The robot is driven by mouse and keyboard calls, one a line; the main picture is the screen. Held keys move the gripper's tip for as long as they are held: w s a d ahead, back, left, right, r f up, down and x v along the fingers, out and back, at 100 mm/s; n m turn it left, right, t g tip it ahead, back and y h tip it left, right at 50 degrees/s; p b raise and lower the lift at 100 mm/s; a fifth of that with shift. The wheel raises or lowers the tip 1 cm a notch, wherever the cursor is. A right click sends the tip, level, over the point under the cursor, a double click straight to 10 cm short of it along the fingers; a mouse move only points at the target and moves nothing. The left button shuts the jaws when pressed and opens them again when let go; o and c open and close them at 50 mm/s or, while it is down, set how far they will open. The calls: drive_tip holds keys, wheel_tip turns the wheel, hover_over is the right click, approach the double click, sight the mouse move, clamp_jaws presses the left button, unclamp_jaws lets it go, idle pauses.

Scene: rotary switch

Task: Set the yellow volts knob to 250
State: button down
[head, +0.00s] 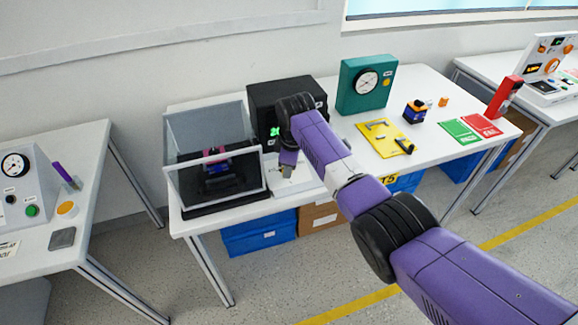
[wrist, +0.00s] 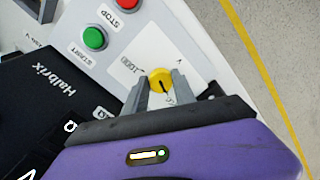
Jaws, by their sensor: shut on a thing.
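The yellow volts knob (wrist: 160,80) sits on a white panel (wrist: 120,70) in the wrist view, with a dark pointer line on its face. My gripper (wrist: 161,88) is shut on the knob, one grey finger on each side. Part of the printed scale shows left of the knob, reading about 1000, with a V mark above right. The other scale marks are hidden or too small to read. In the head view my gripper (head: 287,170) is down at the panel in front of the black box, and the knob cannot be made out there.
A green button (wrist: 94,38) and a red STOP button (wrist: 128,3) are on the same panel. A black box (head: 275,95) stands behind my gripper. A clear-walled enclosure (head: 205,125) is close on the left. A teal gauge box (head: 366,84) stands to the right.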

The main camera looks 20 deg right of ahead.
drive_tip(key=c, duration=1)
unclamp_jaws()
drive_tip(key=shift+c, duration=0.2)
drive_tip(key=v, duration=0.7)
drive_tip(key=shift+r, duration=0.4)
drive_tip(key=shift+s, duration=0.1)
